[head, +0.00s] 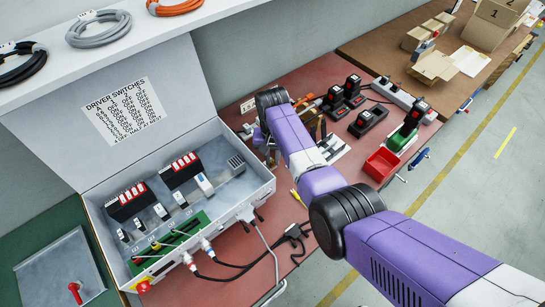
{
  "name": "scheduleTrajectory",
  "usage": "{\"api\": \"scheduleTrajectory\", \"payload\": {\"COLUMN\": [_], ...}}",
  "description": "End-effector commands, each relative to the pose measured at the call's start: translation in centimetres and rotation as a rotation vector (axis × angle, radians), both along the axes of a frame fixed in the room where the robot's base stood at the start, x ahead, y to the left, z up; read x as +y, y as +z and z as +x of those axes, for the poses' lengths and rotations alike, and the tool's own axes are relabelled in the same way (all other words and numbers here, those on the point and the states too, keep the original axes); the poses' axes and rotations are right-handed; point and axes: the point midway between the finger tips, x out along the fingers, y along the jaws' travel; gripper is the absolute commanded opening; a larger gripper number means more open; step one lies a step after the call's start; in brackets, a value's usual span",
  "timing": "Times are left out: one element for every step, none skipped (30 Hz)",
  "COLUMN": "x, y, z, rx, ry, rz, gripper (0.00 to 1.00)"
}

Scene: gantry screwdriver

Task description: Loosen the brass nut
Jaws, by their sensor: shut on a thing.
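I cannot make out the brass nut in the head view. My purple and white arm reaches from the lower right corner up to the back of the red workbench (330,75), and its far black joint is near the wall. The jaws of my gripper are hidden behind my own arm, so I cannot see what is between them. Small dark and grey items beside the far part of the arm are too small to name.
An open grey switch box (262,190) with switches and cables stands at left. Black tool batteries (368,120), a red bin (381,164) and a green bin (402,138) lie right of my arm. Cartons (433,66) stand on the brown table. Coiled cables (98,28) sit on the shelf.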

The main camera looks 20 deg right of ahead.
Motion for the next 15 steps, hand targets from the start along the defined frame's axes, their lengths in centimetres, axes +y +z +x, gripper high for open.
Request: {"api": "scheduleTrajectory", "payload": {"x": [-0.04, -0.04, -0.01, 0.0, 0.01, 0.0, -0.01, -0.02, -0.02, -0.02, -0.03, -0.03, -0.02, -0.02, -0.02], "y": [0.08, 0.08, 0.07, 0.07, 0.07, 0.07, 0.07, 0.06, 0.06, 0.06, 0.06, 0.06, 0.06, 0.05, 0.05], "z": [0.02, 0.03, 0.03, 0.02, 0.02, 0.02, 0.02, 0.01, 0.01, 0.01, 0.01, 0.01, 0.01, 0.01, 0.01], "rx": [-0.001, 0.0, 0.0, 0.0, 0.0, 0.0, 0.0, 0.0, 0.0, 0.0, 0.0, 0.0, 0.0, 0.0, 0.0], "ry": [0.045, 0.073, 0.111, 0.14, 0.169, 0.207, 0.235, 0.263, 0.301, 0.329, 0.357, 0.395, 0.424, 0.453, 0.491], "rz": [0.0, 0.0, 0.0, 0.0, 0.0, 0.0, 0.0, -0.001, -0.001, -0.001, 0.0, 0.0, 0.0, 0.0, -0.001], "gripper": [0.0, 0.0, 0.0, 0.0, 0.0, 0.0, 0.0, 0.0, 0.0, 0.0, 0.0, 0.0, 0.0, 0.0, 0.0]}}
